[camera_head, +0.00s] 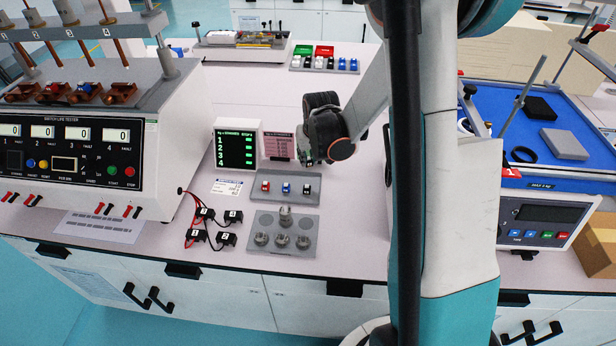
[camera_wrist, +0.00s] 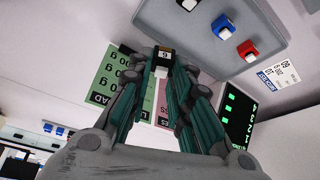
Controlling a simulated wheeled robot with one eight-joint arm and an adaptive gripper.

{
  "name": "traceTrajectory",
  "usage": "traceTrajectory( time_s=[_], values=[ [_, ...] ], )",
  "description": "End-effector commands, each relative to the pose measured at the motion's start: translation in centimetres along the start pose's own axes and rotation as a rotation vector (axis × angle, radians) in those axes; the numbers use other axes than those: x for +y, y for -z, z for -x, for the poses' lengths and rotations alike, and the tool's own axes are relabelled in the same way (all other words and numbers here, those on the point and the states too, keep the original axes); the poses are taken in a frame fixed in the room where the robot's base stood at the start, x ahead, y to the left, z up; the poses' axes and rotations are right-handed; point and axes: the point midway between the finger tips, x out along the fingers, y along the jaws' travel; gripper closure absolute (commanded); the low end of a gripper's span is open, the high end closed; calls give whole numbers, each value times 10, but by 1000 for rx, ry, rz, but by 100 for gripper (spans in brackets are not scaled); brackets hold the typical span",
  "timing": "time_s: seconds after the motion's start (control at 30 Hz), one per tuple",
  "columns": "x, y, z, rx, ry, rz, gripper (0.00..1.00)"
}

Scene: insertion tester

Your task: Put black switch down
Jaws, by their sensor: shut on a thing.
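My gripper (camera_wrist: 163,72) is shut on a small black switch (camera_wrist: 164,54) with a white part and a pale label on it, held between the teal fingers in the wrist view. In the head view my gripper (camera_head: 304,150) is above the bench, right of the pink card; the held switch cannot be made out there. A grey tray (camera_head: 290,176) lies in front and to the left, with a red switch (camera_head: 266,186), a blue switch (camera_head: 286,188) and another black switch (camera_head: 306,189) in a row. The tray also shows in the wrist view (camera_wrist: 190,38), off to the side of the fingers.
A pink card (camera_head: 279,146) and a dark display (camera_head: 236,148) stand behind the tray. A plate with metal weights (camera_head: 282,222) lies in front. Wired black clips (camera_head: 208,214) and the switch tester (camera_head: 72,160) are left. A scale (camera_head: 545,219) stands right.

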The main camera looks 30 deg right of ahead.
Motion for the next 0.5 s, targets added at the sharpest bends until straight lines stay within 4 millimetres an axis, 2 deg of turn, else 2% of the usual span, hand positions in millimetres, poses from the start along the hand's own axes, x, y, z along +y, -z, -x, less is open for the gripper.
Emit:
traceTrajectory(
  time_s=[0.03,0.1,0.37,0.5],
  values=[
    [0,-5,-12,0,0,0,92],
    [0,-9,-21,0,0,0,92],
    [0,-15,-36,0,0,0,92],
    [0,-22,-54,0,0,0,92]
  ],
)
